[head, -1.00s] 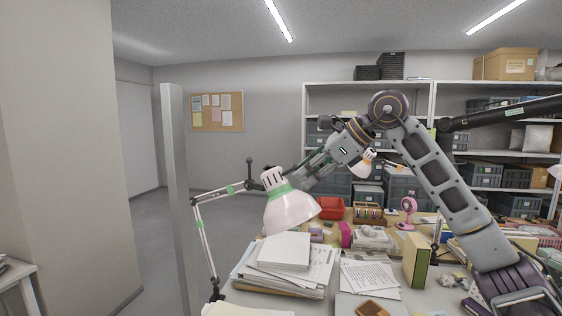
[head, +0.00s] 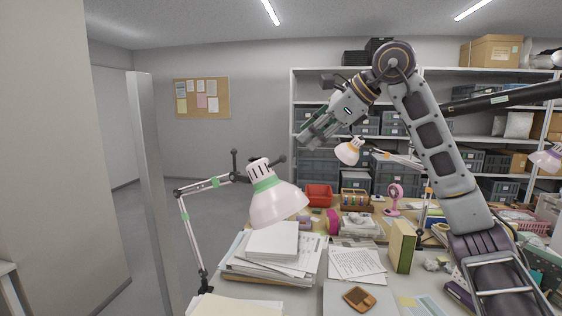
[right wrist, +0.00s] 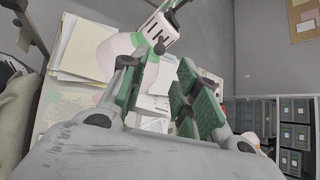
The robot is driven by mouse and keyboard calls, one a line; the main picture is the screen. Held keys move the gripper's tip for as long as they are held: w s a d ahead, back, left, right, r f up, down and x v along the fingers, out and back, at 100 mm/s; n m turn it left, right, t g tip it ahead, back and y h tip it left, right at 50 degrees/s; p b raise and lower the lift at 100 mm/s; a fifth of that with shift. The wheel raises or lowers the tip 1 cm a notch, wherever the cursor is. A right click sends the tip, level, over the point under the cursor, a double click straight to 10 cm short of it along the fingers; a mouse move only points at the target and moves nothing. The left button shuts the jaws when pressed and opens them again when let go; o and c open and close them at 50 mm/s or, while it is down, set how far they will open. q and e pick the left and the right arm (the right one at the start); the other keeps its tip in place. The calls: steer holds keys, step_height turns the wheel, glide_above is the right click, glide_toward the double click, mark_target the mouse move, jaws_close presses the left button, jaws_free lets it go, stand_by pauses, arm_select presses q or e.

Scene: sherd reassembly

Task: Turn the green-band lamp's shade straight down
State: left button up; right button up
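The green-band lamp's white shade (head: 280,205) hangs over the paper stacks in the head view, its green band (head: 264,185) near the top. The shade is tilted, its mouth facing down and somewhat right. Its jointed arm (head: 189,230) stands to the left. My right gripper (head: 318,130) is above and right of the shade, apart from it. In the right wrist view, its green-padded fingers (right wrist: 165,95) are spread with nothing between them, and the shade (right wrist: 92,45) shows beyond them. My left gripper is not in view.
Paper stacks (head: 272,258) lie below the shade. A green book (head: 400,246) stands to the right, and a pink fan (head: 394,198) is farther back. Another lamp, with an orange band (head: 354,145), is behind my right gripper. A grey post (head: 155,190) stands left of the lamp.

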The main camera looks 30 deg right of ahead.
mark_target(285, 157)
steer(key=p+x, duration=0.1)
steer(key=x, duration=1.2)
steer(key=shift+s, duration=0.1)
jaws_close()
